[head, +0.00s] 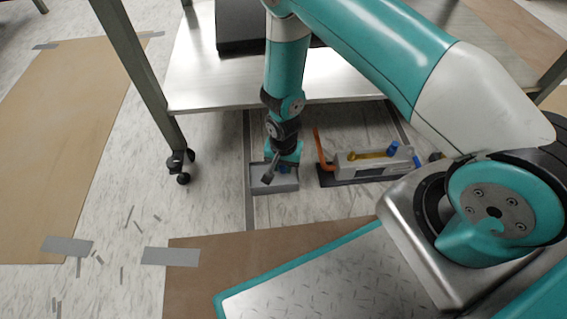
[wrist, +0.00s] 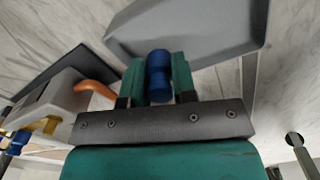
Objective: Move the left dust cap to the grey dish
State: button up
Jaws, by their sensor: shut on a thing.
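My gripper (wrist: 158,68) is shut on a blue dust cap (wrist: 159,85), which sits between its two teal fingers in the wrist view. The grey dish (wrist: 195,30) lies beyond the fingertips. Whether the cap touches the dish floor I cannot tell. Another blue cap (head: 393,148) is on the pale grey pump unit (head: 375,166) to the right; it also shows at the left edge of the wrist view (wrist: 19,142).
An orange pipe (head: 322,150) rises at the unit's left end, close to the dish. A yellow part (head: 366,155) lies along the unit's top. The metal shelf (head: 205,85) is above, with a castered table leg (head: 160,110) to the left. Floor left of the dish is clear.

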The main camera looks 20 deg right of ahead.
jog(key=shift+f, duration=0.15)
jog(key=shift+f, duration=0.45)
jog(key=shift+f+b, duration=0.35)
jog(key=shift+f, duration=0.1)
dwell(0.5)
jog(key=o, duration=1.5)
jog(key=shift+c, duration=0.2)
jog(key=shift+d, duration=0.1)
jog(key=shift+c, duration=0.2)
jog(key=shift+s+d, duration=0.1)
jog(key=shift+c, duration=0.5)
